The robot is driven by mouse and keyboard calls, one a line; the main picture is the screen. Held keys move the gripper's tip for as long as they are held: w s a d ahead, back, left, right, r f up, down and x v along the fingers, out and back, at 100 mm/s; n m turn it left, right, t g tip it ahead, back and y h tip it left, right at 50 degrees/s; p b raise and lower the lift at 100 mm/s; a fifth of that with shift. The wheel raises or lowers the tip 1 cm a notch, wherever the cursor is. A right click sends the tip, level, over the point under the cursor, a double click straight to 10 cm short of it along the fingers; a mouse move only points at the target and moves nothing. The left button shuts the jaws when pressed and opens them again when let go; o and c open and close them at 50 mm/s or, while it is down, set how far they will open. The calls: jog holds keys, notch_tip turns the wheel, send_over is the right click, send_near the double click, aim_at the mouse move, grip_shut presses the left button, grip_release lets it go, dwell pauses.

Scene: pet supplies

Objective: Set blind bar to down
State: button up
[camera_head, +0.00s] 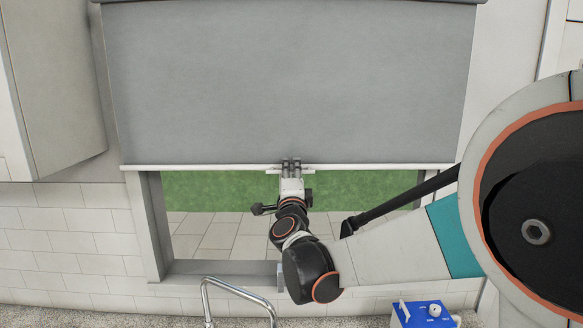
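The grey roller blind (290,80) hangs over the upper part of the window. Its white blind bar (390,166) runs level along the lower edge, with an open strip of window below it. My gripper (291,164) is at the middle of the bar, with its fingers overlapping the bar and the lower edge of the blind. The fingers look close together at the bar, but whether they are closed on it is too small to tell. My arm reaches in from the right and covers part of the opening.
Below the bar, the window shows green grass and paving, down to the sill (220,268). A faucet (240,290) stands below the sill. A blue box (425,315) sits on the counter at lower right. A cabinet (55,90) is at upper left.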

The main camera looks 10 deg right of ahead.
jog(key=shift+s, duration=0.15)
jog(key=shift+c, duration=0.9)
grip_shut()
jog(key=shift+f, duration=0.1)
notch_tip(320, 180, down, 20)
jog(key=b, duration=1.5)
jog(key=shift+b, duration=0.4)
jog(key=shift+f, duration=0.2)
jog(key=shift+o, duration=0.9)
grip_release()
